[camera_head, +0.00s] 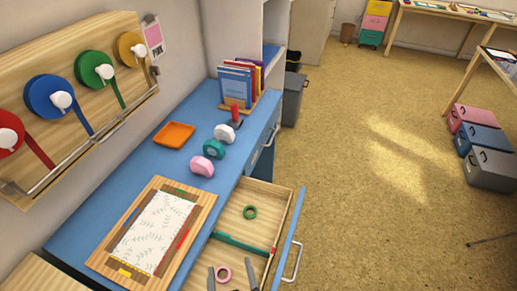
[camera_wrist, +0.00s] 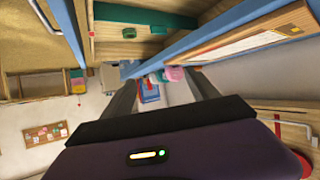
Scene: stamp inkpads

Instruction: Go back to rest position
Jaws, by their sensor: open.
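My gripper (camera_head: 232,270) is at the bottom of the head view, over the open drawer (camera_head: 279,234). Its two dark fingers are apart with nothing held between them. In the wrist view my gripper (camera_wrist: 165,82) also shows its fingers spread. A red upright stamp-like piece (camera_head: 236,114) stands on the blue desk (camera_head: 118,182). White (camera_head: 224,133), teal (camera_head: 213,149) and pink (camera_head: 202,166) rounded pieces stand in a row nearer me. An orange tray (camera_head: 174,134) lies left of them and looks empty.
A wooden board with patterned paper (camera_head: 155,232) lies on the desk's near part. Books (camera_head: 236,84) stand at the back. Colored ribbon rolls (camera_head: 95,68) hang on the wall. The floor (camera_head: 375,170) at right is largely clear.

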